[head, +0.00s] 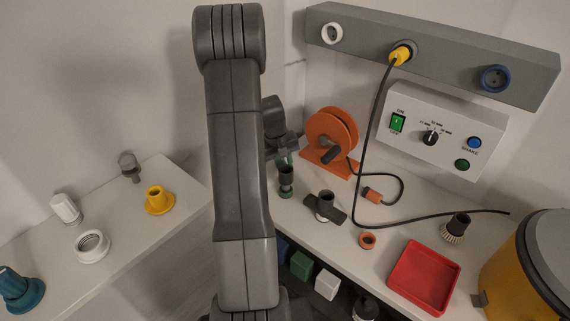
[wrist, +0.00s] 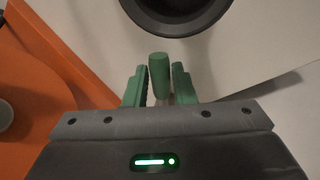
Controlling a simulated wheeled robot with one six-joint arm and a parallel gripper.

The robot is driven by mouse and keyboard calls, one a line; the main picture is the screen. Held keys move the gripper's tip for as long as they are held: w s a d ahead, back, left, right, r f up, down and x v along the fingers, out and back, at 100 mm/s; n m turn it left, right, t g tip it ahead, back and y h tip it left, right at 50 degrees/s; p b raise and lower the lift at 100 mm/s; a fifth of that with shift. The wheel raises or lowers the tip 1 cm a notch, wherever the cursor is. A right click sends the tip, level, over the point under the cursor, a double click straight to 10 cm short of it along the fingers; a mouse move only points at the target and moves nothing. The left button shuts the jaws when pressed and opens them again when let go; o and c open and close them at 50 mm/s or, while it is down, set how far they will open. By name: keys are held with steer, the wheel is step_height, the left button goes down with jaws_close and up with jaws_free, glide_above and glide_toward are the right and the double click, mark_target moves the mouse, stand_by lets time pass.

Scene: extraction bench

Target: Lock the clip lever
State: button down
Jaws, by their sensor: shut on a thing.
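A short green rod-like handle (wrist: 159,80), which looks like the clip lever's grip, stands between the two green fingers of my gripper (wrist: 160,69) in the wrist view. The gripper is shut on it. A dark round rim (wrist: 176,14) lies just beyond the fingertips.
An orange reel (head: 332,132) stands close to the right of my gripper; orange also fills the wrist view's left side. A dark fitting with a flat bar (head: 325,207), a black cable (head: 361,150), a red tray (head: 424,277) and a yellow bin (head: 507,270) are further right.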

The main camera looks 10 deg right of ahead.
steer(key=a+m, duration=0.1)
steer(key=m+b, duration=0.1)
steer(key=m, duration=0.1)
steer(key=shift+w+a+g, duration=0.15)
steer(key=shift+a+g, duration=0.15)
steer(key=shift+a, duration=0.05)
steer(key=shift+w+a+m, duration=0.25)
steer(key=shift+a+m, duration=0.45)
steer(key=shift+m, duration=0.6)
steer(key=c, duration=1.2)
jaws_free()
steer(key=shift+c, duration=0.2)
step_height(320, 180, up, 10)
